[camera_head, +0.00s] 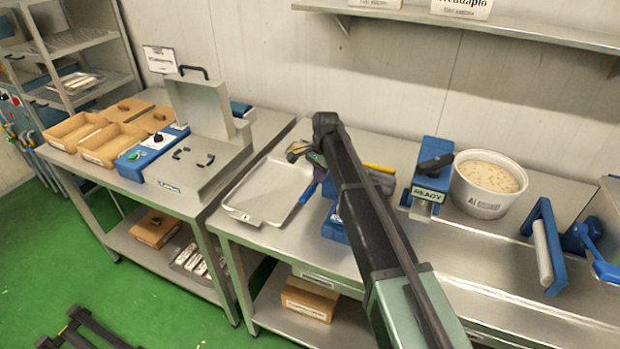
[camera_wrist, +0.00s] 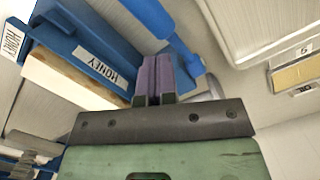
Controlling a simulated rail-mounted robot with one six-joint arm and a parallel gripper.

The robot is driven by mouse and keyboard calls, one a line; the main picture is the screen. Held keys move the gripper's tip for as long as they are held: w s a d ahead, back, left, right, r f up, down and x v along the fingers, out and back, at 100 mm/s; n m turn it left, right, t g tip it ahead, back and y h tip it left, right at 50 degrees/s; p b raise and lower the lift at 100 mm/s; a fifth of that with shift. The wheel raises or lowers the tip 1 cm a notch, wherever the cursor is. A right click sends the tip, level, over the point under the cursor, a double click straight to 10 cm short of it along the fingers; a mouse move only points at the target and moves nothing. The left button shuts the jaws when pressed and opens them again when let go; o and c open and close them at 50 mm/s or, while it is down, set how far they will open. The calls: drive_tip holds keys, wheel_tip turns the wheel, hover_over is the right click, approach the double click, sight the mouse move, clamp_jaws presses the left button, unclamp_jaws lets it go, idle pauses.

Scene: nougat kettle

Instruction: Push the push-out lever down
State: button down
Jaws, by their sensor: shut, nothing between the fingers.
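No part is clearly marked as the push-out lever. A black handle (camera_head: 435,164) sits on top of a blue unit with a READY sign (camera_head: 429,194), on the right-hand table. A blue lever-like part (camera_head: 592,240) stands at the far right; I cannot tell which one is the push-out lever. In the wrist view, my gripper (camera_wrist: 157,62) is shut with its purple fingers together and nothing between them. It is beside a blue HONEY bin (camera_wrist: 75,45) and a blue handle (camera_wrist: 150,14). In the head view, my arm hides part of the table.
A metal tray (camera_head: 270,195) lies left of my arm. A white tub (camera_head: 488,185) stands right of the READY unit. A blue frame with a white roller (camera_head: 543,250) stands further right. A lidded metal machine (camera_head: 200,150) and brown boxes (camera_head: 112,145) occupy the left table.

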wheel_tip(320, 180, up, 11)
drive_tip(key=p, duration=1)
drive_tip(key=shift+w+d+p, duration=0.3)
drive_tip(key=shift+w+d, duration=0.05)
drive_tip(key=shift+d, duration=0.05)
drive_tip(key=shift+f, duration=0.1)
